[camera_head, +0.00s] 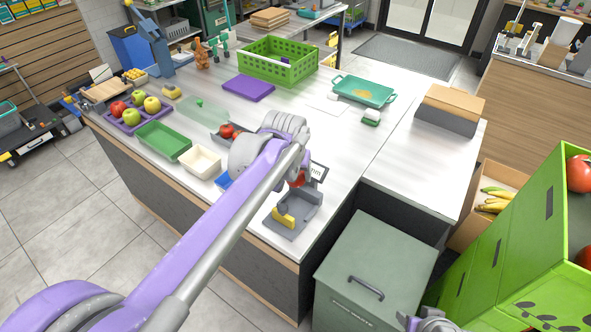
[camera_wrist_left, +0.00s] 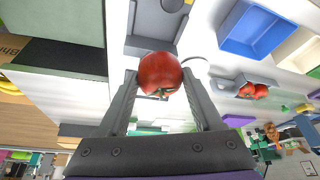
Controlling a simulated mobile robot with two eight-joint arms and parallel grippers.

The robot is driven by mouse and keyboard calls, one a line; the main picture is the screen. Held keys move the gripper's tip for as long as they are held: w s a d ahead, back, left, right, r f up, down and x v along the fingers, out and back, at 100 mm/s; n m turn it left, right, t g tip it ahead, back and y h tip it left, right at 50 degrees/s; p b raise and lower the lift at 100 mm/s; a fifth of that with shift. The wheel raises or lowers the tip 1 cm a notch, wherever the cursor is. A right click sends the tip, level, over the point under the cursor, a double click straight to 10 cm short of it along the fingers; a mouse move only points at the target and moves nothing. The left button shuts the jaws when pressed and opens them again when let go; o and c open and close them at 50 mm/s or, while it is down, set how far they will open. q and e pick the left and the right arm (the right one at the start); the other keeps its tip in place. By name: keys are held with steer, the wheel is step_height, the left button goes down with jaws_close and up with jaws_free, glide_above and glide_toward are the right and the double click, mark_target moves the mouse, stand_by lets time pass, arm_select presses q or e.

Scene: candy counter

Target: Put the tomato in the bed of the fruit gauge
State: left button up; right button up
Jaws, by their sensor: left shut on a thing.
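My left gripper (camera_wrist_left: 160,88) is shut on a red tomato (camera_wrist_left: 160,72), one finger on each side of it. In the head view the tomato (camera_head: 297,181) shows as a small red patch, mostly hidden behind my left wrist. The fruit gauge (camera_head: 306,213) is a grey device with a yellow block and a small display, near the counter's front corner. The held tomato appears above the gauge's back end, close to the display. The gauge's grey bed (camera_wrist_left: 148,45) shows in the left wrist view beyond the tomato. A grey part of my right arm shows at the bottom; its fingers are unclear.
A grey tray (camera_wrist_left: 230,84) holds more tomatoes beside the gauge. A blue tray (camera_wrist_left: 252,30), a cream tray (camera_head: 200,162) and a green tray (camera_head: 163,142) stand left of it. A green-grey bin (camera_head: 375,260) stands below the counter.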

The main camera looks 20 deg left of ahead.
arm_select(q)
steer(key=shift+f+b, duration=1.6)
steer(key=shift+f, duration=1.6)
steer(key=shift+f+b, duration=1.25)
steer(key=shift+f, duration=0.85)
arm_select(e)
step_height(320, 180, down, 7)
steer(key=s, duration=0.2)
steer(key=shift+f+g, duration=0.15)
steer(key=shift+g, duration=0.15)
arm_select(q)
steer(key=shift+f+b, duration=0.3)
steer(key=shift+f, duration=0.35)
arm_select(e)
steer(key=shift+f, duration=0.3)
arm_select(q)
steer(key=o, duration=0.7)
steer(key=shift+r, duration=0.1)
arm_select(e)
steer(key=shift+r, duration=0.1)
arm_select(q)
steer(key=shift+p+v, duration=2)
steer(key=shift+v, duration=1)
arm_select(e)
steer(key=r, duration=0.2)
steer(key=w+r, duration=0.1)
steer(key=r, duration=0.1)
steer(key=shift+r, duration=0.15)
